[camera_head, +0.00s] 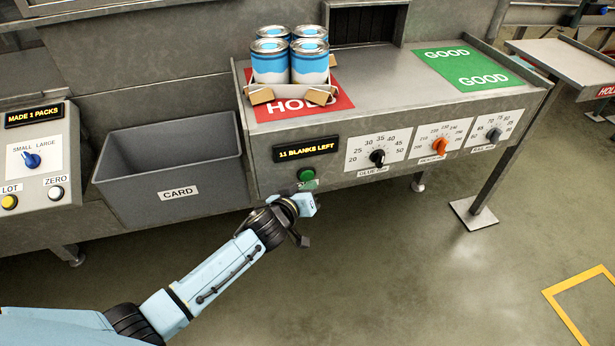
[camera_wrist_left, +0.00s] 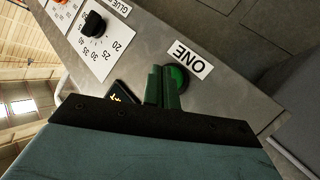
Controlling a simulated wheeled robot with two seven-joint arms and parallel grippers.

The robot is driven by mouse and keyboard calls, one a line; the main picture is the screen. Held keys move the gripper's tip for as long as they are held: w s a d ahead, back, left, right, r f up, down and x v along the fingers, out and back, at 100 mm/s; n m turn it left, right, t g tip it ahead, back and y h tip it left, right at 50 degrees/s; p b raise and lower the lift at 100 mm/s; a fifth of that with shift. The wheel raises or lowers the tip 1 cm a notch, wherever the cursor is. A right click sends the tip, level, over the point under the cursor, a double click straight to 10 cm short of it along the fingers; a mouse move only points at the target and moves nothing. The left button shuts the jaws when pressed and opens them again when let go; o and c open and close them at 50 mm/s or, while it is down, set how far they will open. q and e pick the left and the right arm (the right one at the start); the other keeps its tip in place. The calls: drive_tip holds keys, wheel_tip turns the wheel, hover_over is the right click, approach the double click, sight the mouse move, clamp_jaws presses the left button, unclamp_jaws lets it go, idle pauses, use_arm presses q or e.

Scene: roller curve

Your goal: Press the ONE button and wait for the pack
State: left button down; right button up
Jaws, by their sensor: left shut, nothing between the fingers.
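The green ONE button (camera_head: 306,174) is on the front panel of the machine, below the display reading 11 BLANKS LEFT. In the left wrist view the button (camera_wrist_left: 178,76) sits beside its ONE label (camera_wrist_left: 188,59). My left gripper (camera_head: 308,187) is shut and empty, its fingertips right at the button; I cannot tell if they touch it. In the left wrist view the closed fingers (camera_wrist_left: 163,86) overlap the button's edge. A pack of several blue and white cans (camera_head: 290,65) stands in a cardboard tray (camera_head: 290,96) on the red HOLD mat (camera_head: 345,91). My right gripper is not in view.
The green GOOD mat (camera_head: 465,67) lies at the machine top's right. Three dials, one an orange knob (camera_head: 440,146), are right of the display (camera_head: 306,149). A grey CARD bin (camera_head: 165,165) stands left. The left panel's display (camera_head: 34,115) reads MADE 1 PACKS.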

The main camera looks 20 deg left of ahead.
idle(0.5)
use_arm(q)
drive_tip(key=shift+w+a, duration=0.25)
drive_tip(key=shift+w, duration=0.1)
